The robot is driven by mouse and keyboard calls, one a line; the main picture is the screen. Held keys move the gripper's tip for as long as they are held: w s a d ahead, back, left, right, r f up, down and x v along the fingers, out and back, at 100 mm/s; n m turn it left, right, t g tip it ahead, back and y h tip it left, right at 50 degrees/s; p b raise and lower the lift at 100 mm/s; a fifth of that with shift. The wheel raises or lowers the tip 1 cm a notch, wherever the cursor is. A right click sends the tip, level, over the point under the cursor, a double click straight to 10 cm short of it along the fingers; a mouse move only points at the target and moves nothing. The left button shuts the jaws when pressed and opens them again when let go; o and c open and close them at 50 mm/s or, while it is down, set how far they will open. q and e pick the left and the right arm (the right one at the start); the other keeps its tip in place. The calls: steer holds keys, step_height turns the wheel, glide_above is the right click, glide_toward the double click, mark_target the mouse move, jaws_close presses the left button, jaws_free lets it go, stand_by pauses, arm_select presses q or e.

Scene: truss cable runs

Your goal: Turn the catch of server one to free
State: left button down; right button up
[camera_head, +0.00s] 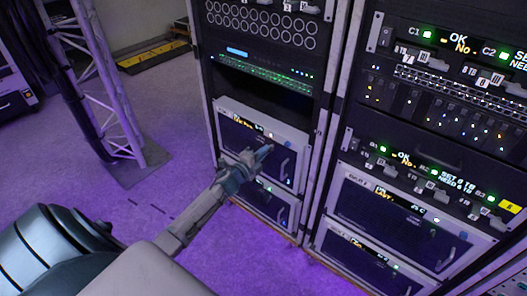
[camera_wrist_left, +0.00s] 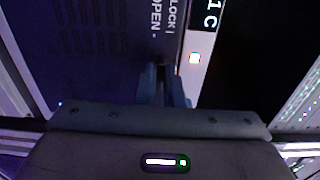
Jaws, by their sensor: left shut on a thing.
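A light-framed server unit (camera_head: 232,125) sits low in the left rack, with a small lit display at its top left and a handle at its right side. I cannot read its number in the head view. My left gripper (camera_head: 263,152) reaches its front face. In the left wrist view the gripper (camera_wrist_left: 164,82) is shut on the small dark catch beside the printed words LOCK and OPEN (camera_wrist_left: 165,20). The fingers mostly hide the catch, so I cannot tell its angle. My right gripper is out of view.
A second light-framed unit (camera_head: 250,193) sits directly below. The right rack (camera_head: 440,120) holds panels with green lights and labels. A truss post (camera_head: 105,85) stands at the left. A lit button (camera_wrist_left: 195,58) is close to the fingers. The purple-lit floor in front is clear.

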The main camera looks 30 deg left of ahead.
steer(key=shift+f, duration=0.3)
arm_select(q)
steer(key=c, duration=1.6)
jaws_free()
steer(key=shift+o, duration=0.2)
